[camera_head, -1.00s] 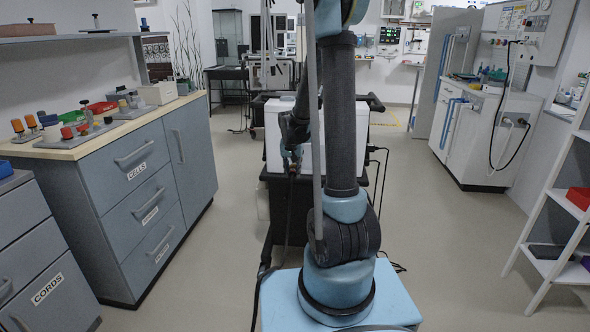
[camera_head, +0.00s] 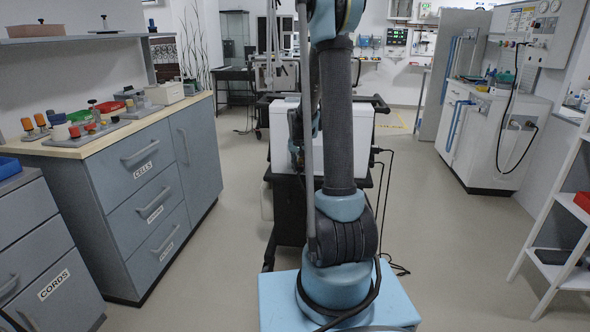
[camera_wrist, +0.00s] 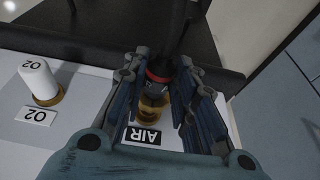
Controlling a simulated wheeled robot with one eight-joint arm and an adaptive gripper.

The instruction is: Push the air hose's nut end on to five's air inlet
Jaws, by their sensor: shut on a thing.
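In the wrist view my gripper (camera_wrist: 163,80) is shut on the air hose's nut end (camera_wrist: 160,74), a dark end with a red band. Brass of the air inlet (camera_wrist: 152,110) shows directly below the nut, beside the black AIR label (camera_wrist: 142,136). I cannot tell whether the nut touches the inlet or sits on it. The dark hose (camera_wrist: 173,30) runs up and away from the nut. In the head view the ventilator (camera_head: 343,135) is a white box on a black cart, and my gripper is mostly hidden behind my arm.
A white-capped O2 inlet (camera_wrist: 40,80) stands left of the air inlet. A drawer cabinet (camera_head: 135,185) is on the left and a white shelf rack (camera_head: 560,225) on the right. Dark cables (camera_head: 388,205) hang at the cart's right.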

